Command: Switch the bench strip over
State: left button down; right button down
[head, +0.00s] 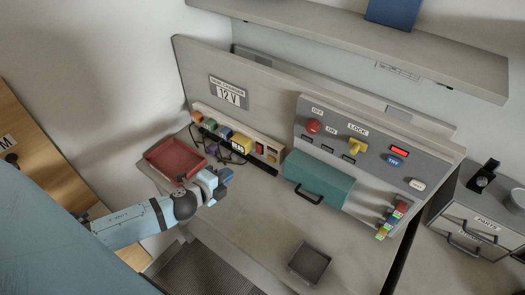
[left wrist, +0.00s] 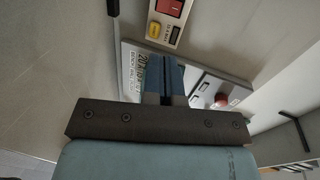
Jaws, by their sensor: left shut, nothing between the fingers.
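In the left wrist view a cream strip end (left wrist: 165,22) shows at the top, with a red rocker (left wrist: 170,7) and a yellow button (left wrist: 154,30). My left gripper (head: 221,182) is over the bench, in front of the strip and right of a red tray (head: 172,157). Its blue fingers (left wrist: 171,68) are shut and empty, apart from the strip. My right gripper is out of view.
A grey panel (head: 360,145) with a red knob (head: 313,126) and yellow lock handle (head: 357,146) stands right of the strip. A teal box (head: 317,178) sits before it. A dark tray (head: 310,264) lies near the front. The bench middle is clear.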

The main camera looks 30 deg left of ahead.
aim_at(259, 152)
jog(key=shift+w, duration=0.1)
pick_arm(q)
jog(key=shift+a+r, duration=0.1)
jog(key=shift+r, duration=0.05)
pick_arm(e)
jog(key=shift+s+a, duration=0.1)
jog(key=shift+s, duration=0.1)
